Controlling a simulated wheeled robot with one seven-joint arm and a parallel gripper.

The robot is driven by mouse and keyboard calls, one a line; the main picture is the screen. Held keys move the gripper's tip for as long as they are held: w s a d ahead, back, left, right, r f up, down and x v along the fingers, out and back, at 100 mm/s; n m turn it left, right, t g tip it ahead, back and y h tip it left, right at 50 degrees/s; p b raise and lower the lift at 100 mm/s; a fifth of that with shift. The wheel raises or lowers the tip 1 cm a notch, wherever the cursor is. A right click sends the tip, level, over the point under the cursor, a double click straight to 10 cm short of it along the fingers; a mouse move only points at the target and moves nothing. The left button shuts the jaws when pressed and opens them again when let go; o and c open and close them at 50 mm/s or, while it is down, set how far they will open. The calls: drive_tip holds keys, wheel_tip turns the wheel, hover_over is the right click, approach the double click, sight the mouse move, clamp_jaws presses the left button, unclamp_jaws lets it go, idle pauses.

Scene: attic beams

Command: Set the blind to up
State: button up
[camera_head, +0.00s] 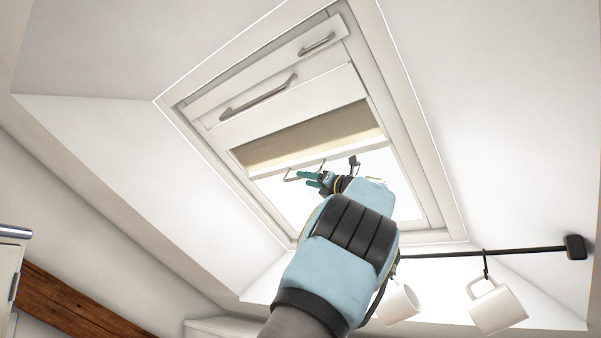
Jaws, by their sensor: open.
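The blind (314,138) is a beige panel in the upper part of the skylight opening, with bright glass below it. A white bar (286,161) runs along its lower edge, with a thin loop handle (291,177) under it. My gripper (308,179) has teal fingers and is open, close to the loop handle at its right part. I cannot tell whether the fingers touch the handle or surround it. My blue and black arm covers the lower right part of the window.
The white skylight frame (417,130) has two metal handles, a longer one (258,98) and a shorter one (317,44), above the blind. A black rail (530,252) with hanging white mugs (496,307) is at lower right. A wooden beam (62,303) is at lower left.

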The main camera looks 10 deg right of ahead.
sight(301, 161)
drive_tip(key=shift+p+x, duration=0.65)
drive_tip(key=shift+x, duration=1.25)
clamp_jaws()
